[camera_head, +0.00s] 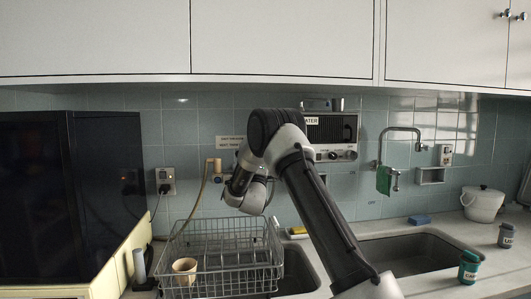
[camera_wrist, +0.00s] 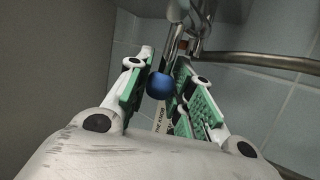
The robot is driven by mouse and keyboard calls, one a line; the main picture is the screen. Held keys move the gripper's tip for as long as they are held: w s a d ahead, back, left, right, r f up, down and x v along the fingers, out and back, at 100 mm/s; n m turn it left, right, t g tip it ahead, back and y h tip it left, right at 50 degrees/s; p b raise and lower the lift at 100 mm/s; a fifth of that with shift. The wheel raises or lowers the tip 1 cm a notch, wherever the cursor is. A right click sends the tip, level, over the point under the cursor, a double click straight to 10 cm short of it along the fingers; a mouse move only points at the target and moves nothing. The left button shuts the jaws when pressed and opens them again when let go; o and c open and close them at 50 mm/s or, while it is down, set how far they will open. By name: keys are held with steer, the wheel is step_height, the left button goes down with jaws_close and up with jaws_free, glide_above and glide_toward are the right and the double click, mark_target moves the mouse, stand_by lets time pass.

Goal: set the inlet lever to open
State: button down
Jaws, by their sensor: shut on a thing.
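In the wrist view, a blue ball knob (camera_wrist: 160,86) sits between the green-padded fingers of my gripper (camera_wrist: 165,72). The knob appears to be the end of the inlet lever, whose metal parts (camera_wrist: 177,38) rise behind it. My gripper is shut on the knob. In the head view, my gripper is mostly hidden behind my arm, near the tiled wall. A brass-coloured fitting with a hose (camera_head: 214,166) shows just left of my wrist. The lever's exact angle cannot be told.
A two-line label (camera_head: 229,141) is on the wall above. A wire dish rack (camera_head: 225,270) with a cup (camera_head: 185,268) stands below my arm. A wall heater unit (camera_head: 335,135) is right of it, with a sink (camera_head: 410,255) and tap (camera_head: 400,130) farther right.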

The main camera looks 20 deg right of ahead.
steer(key=shift+f+n+t+y, duration=0.3)
steer(key=shift+n+t+y, duration=0.15)
steer(key=shift+n, duration=0.35)
steer(key=c, duration=1.2)
jaws_free()
steer(key=v, duration=1.2)
steer(key=shift+f, duration=0.15)
